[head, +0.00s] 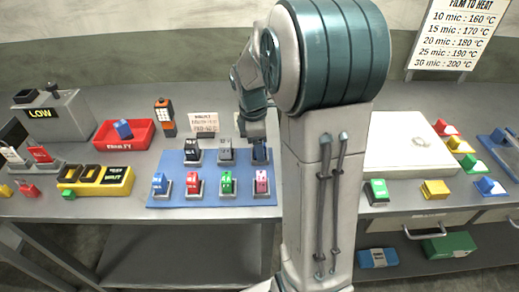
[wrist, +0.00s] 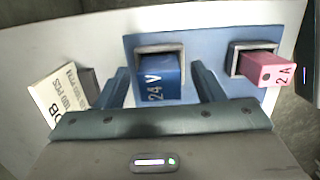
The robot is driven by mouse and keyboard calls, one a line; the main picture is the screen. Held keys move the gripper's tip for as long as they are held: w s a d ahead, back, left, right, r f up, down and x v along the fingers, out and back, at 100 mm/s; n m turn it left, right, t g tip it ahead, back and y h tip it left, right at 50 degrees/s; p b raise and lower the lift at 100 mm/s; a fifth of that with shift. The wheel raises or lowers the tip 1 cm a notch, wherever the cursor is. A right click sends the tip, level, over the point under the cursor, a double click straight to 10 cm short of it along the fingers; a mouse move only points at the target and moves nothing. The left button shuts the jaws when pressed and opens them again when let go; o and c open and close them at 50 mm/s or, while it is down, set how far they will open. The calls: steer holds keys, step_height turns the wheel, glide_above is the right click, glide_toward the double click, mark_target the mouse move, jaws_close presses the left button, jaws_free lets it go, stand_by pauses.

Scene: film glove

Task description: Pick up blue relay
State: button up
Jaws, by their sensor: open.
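A blue relay marked 24 V (wrist: 158,80) stands in a grey socket on the blue mat (wrist: 207,52), at the mat's back right corner. It shows in the head view (head: 260,155) below my gripper (head: 257,136), partly covered by it. In the wrist view my gripper (wrist: 161,86) is open, with one finger on each side of this relay. I cannot tell whether either finger touches it.
A pink relay (wrist: 268,69) stands close by, in front of the blue one. Grey (head: 225,151), red (head: 193,184) and green (head: 226,183) relays share the mat. A paper card (wrist: 60,98) stands near one finger. A red tray (head: 111,146) lies left, beyond clear bench.

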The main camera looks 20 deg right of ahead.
steer(key=c, duration=1.1)
